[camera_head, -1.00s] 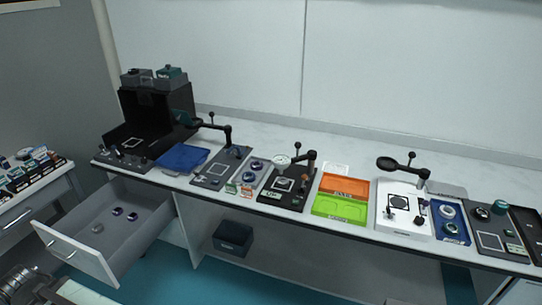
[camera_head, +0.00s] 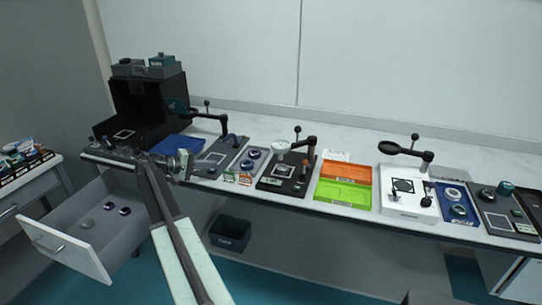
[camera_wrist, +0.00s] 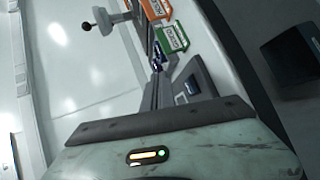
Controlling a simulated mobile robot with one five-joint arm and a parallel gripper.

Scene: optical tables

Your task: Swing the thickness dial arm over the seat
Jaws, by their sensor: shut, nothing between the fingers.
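The thickness dial station (camera_head: 268,185) is a black plate on the bench, mid-picture in the head view. Its dial arm (camera_head: 301,144) is dark, on a post, with a black ball knob (camera_head: 297,129). The white round dial (camera_head: 281,147) is at the arm's left end, behind the square seat (camera_head: 284,170); I cannot tell whether it overhangs it. My gripper (camera_head: 187,161) is shut and empty, well left of this station, near the front of the bench.
A similar swing arm (camera_head: 210,118) stands left of the dial station. Orange (camera_head: 345,171) and green (camera_head: 342,195) trays lie right of it, then a white station (camera_head: 384,205). An open drawer (camera_head: 68,257) juts out at lower left. A dark bin (camera_head: 230,233) sits below the bench.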

